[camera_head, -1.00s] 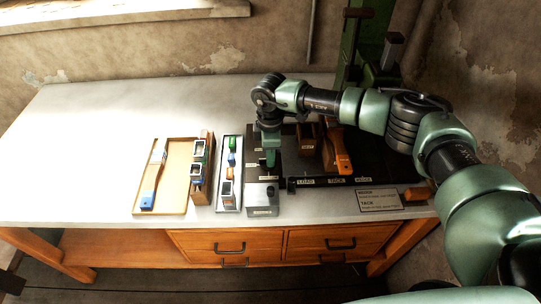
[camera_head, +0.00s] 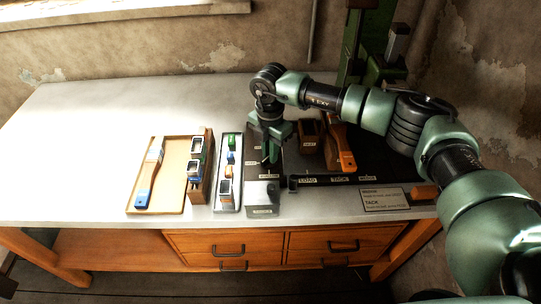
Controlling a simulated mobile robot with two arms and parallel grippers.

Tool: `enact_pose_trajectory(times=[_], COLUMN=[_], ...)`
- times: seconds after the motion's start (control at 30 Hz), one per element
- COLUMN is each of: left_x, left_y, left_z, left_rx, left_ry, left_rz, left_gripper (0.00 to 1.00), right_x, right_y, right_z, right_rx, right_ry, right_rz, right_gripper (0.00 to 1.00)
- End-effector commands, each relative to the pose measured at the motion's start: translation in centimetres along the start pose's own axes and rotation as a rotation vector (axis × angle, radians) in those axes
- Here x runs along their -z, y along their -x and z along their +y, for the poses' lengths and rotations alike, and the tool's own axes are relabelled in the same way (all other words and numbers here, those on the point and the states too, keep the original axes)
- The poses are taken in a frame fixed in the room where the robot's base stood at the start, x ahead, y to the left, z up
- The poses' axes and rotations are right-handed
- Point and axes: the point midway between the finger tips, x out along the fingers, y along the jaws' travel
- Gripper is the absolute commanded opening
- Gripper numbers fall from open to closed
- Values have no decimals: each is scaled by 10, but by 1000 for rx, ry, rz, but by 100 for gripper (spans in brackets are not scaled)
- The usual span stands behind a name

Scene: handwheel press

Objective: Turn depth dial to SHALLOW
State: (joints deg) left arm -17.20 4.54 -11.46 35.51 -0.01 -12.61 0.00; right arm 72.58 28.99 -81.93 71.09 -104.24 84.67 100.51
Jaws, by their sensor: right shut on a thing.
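My right gripper (camera_head: 270,156) points down over a dark control panel (camera_head: 263,193) near the front middle of the table. It is shut on a small part there, which looks like the depth dial. The gripper hides the dial, so its pointer and setting cannot be read. Small white labels show on the panel, but they are too small to read. My left gripper is not in view.
A tan tray (camera_head: 172,201) with a blue-ended brush (camera_head: 149,176) lies at left. Beside it stand a wooden rack (camera_head: 208,170) and a narrow grey tray (camera_head: 237,190) of small parts. The green press (camera_head: 375,65) stands behind my arm. The left tabletop is clear.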

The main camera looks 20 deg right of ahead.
Motion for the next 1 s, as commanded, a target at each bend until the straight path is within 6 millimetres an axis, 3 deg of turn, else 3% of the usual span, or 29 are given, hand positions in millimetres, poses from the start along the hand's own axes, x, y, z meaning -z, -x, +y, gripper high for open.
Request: enact_pose_trajectory(times=[0.6, 1.0], left_x=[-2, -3], left_y=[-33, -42], left_z=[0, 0], left_rx=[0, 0], left_ry=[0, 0], left_rz=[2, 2], left_gripper=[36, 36], right_x=[0, 1], right_y=[1, 3], right_z=[5, 6], right_rx=[-6, -6], right_ry=[548, 732], right_rz=[-2, -4], right_gripper=[0, 0])
